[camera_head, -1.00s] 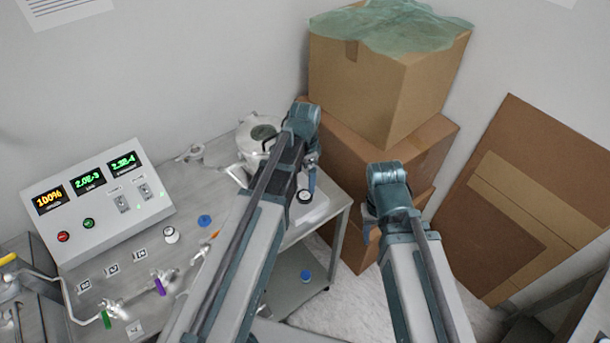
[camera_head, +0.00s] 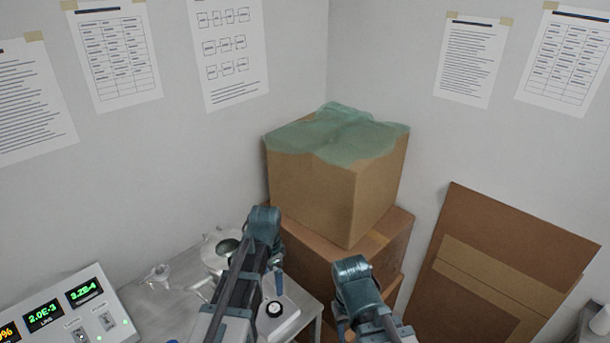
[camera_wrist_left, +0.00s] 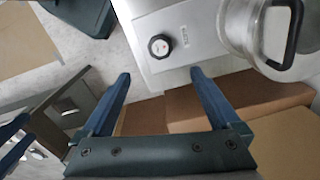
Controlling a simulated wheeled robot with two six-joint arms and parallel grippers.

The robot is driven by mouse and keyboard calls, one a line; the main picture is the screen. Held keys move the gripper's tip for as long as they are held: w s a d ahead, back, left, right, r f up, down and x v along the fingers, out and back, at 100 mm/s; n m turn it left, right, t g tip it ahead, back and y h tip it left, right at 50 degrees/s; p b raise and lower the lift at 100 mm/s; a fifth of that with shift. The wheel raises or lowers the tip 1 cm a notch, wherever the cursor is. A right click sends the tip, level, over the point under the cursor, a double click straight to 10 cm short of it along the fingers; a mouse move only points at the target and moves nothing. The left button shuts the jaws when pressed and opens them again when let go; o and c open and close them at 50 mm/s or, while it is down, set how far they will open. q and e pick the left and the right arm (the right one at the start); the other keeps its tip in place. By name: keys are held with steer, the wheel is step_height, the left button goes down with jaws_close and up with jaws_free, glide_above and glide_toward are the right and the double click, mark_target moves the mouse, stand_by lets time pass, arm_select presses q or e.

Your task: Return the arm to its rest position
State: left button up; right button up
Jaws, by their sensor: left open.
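My left arm reaches up from the bottom of the head view. Its gripper (camera_head: 279,283) hangs at the arm's far end, beside a pale box with a dark knob (camera_head: 274,309). In the left wrist view the two blue fingers stand wide apart, and the gripper (camera_wrist_left: 160,75) is empty. The knob (camera_wrist_left: 160,46) shows just beyond the fingertips. My right arm (camera_head: 357,285) is to the right, in front of the cardboard boxes. Its fingers are mostly hidden in the head view.
A metal vessel (camera_head: 218,254) stands on the bench, left of my left arm; its black handle (camera_wrist_left: 291,40) shows in the wrist view. A control panel (camera_head: 75,312) is at lower left. Stacked cardboard boxes (camera_head: 320,196) fill the corner. Flat cardboard (camera_head: 500,270) leans at right.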

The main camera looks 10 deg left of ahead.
arm_select(q)
steer(key=s+d+f+n+y+b, duration=0.1)
steer(key=s+d+f+n+b, duration=0.5)
steer(key=s+d+f+b, duration=0.4)
steer(key=s+f+b, duration=0.2)
steer(key=s, duration=0.2)
steer(key=shift+s+d, duration=0.15)
steer(key=shift+d, duration=0.1)
steer(key=shift+c, duration=0.2)
